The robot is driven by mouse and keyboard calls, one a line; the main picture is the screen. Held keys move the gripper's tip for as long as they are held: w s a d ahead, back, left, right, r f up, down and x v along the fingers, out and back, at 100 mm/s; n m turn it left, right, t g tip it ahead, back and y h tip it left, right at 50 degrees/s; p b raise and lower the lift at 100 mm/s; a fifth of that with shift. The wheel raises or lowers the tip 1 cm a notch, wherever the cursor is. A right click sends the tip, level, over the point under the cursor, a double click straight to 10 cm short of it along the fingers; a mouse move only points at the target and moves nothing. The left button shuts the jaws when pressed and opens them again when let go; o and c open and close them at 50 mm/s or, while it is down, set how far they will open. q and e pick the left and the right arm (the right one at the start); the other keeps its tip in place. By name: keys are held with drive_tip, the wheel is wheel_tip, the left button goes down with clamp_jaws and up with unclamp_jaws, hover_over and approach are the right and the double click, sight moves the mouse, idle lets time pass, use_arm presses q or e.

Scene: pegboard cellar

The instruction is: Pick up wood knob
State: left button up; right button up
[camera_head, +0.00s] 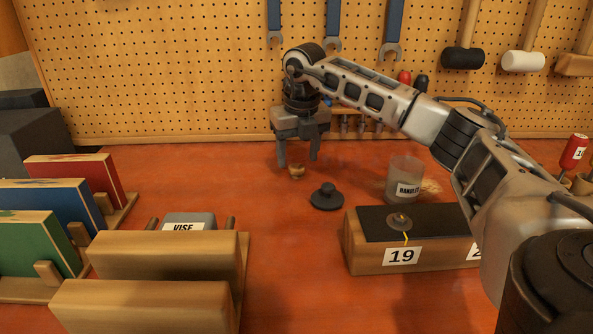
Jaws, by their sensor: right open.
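Nothing shows held in the jaws. My left gripper is not in the view.
A black knob (327,196) sits close by, right and nearer. A "HANDLES" cup (405,180) and a block labelled 19 (380,257) stand right. Wooden racks (165,255) with coloured boards fill the left. The pegboard (180,70) with hanging tools rises behind.

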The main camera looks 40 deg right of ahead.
sight(296, 171)
drive_tip(key=shift+w+f, duration=0.2)
drive_tip(key=shift+f, duration=1.15)
drive_tip(key=c, duration=1)
drive_tip(key=shift+c, duration=0.3)
drive_tip(key=shift+r, duration=0.1)
